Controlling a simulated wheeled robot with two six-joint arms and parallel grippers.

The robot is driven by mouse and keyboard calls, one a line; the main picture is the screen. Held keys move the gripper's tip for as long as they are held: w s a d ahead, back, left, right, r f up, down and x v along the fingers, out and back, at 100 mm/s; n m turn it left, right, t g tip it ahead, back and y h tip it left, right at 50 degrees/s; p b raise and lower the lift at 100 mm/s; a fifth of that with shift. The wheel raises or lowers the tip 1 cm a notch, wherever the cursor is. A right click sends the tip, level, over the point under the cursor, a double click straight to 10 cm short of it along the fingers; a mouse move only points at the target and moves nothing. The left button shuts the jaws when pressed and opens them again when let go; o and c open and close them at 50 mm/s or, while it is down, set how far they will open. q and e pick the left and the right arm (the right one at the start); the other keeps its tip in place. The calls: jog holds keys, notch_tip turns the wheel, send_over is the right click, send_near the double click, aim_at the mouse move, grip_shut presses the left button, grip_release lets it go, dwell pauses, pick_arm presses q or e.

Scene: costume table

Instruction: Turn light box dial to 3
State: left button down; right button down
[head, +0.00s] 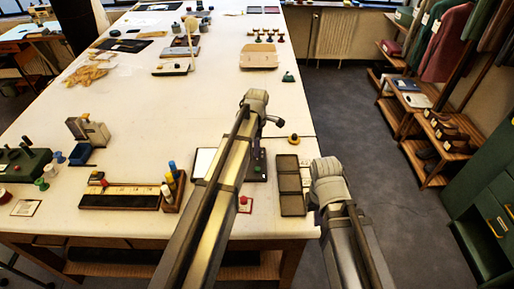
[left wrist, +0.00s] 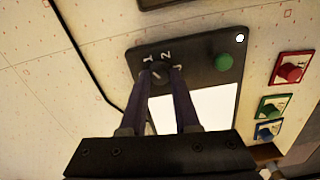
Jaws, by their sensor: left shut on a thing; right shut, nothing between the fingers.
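The light box (left wrist: 205,72) is a dark panel with a bright white window, a green button and a small white light. Its black dial (left wrist: 160,73) has white marks; 1 and 2 are readable, and the mark on the right is partly covered by a finger. My left gripper (left wrist: 163,77) has its two fingers on either side of the dial and is shut on it. The dial's pointer is too unclear to read. In the head view the light box (head: 259,166) is partly hidden behind my left arm. My right gripper is out of view.
Red (left wrist: 291,68), green (left wrist: 275,104) and blue (left wrist: 268,130) knobbed blocks stand beside the light box. An open dark case (head: 291,203) lies right of it in the head view. A long tray (head: 120,196) is to the left. The table's middle is mostly clear.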

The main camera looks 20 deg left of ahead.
pick_arm(q)
jog(key=m, duration=1.2)
jog(key=shift+m, duration=0.4)
jog(key=m, duration=1.2)
jog(key=shift+m, duration=0.3)
jog(key=c, duration=0.6)
grip_release()
jog(key=shift+c, duration=0.2)
